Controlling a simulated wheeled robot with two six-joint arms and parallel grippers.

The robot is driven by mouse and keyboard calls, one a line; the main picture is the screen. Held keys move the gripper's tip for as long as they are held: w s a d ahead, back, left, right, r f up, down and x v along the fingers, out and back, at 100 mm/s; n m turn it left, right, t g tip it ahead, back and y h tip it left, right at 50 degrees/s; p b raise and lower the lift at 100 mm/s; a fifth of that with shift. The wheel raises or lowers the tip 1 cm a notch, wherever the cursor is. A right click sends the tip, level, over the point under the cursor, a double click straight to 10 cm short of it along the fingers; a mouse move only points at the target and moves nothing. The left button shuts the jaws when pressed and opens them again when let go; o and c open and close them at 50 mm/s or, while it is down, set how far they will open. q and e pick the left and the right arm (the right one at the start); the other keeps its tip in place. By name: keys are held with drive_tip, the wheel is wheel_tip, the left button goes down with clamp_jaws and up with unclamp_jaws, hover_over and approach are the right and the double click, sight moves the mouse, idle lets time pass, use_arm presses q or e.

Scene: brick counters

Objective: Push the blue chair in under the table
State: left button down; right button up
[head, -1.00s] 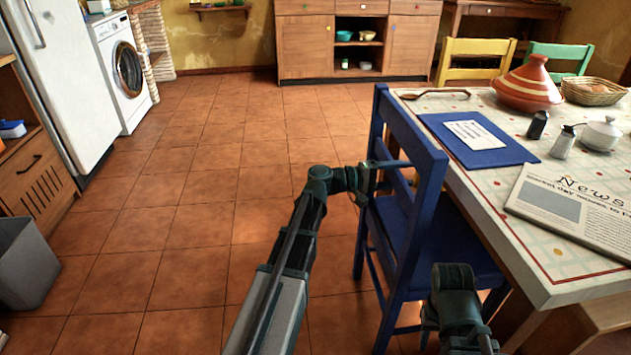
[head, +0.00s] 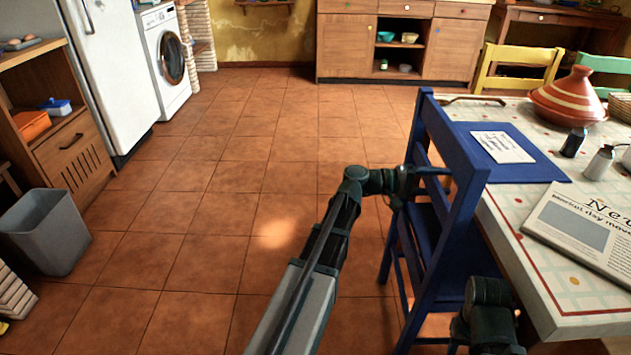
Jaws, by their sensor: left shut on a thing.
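The blue chair (head: 460,160) stands upright at the left side of the table (head: 541,287). Its backrest faces me and the open floor, and its seat reaches partly below the tabletop edge. My left gripper (head: 432,176) is shut on the chair's backrest, at the slats between the posts. The fingertips are partly hidden there. Part of my right arm shows low at the right, in front of the chair's seat and legs. The fingers of my right gripper cannot be seen.
A blue placemat (head: 530,170), a tagine (head: 568,98) and a newspaper (head: 585,225) lie on the table. A yellow chair (head: 515,68) stands at its far side. A grey bin (head: 45,232) stands at the left. The tiled floor left of the chair is clear.

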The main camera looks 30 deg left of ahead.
use_arm(q)
drive_tip(key=shift+w+d+r, duration=0.1)
drive_tip(key=shift+w+d, duration=0.25)
drive_tip(key=shift+w, duration=0.5)
drive_tip(key=shift+c, duration=0.4)
unclamp_jaws()
drive_tip(key=shift+w+r, duration=0.1)
drive_tip(key=shift+r, duration=0.05)
drive_tip(key=v, duration=1.2)
drive_tip(key=shift+s+d, duration=0.25)
drive_tip(key=shift+s, duration=0.2)
drive_tip(key=shift+f, duration=0.25)
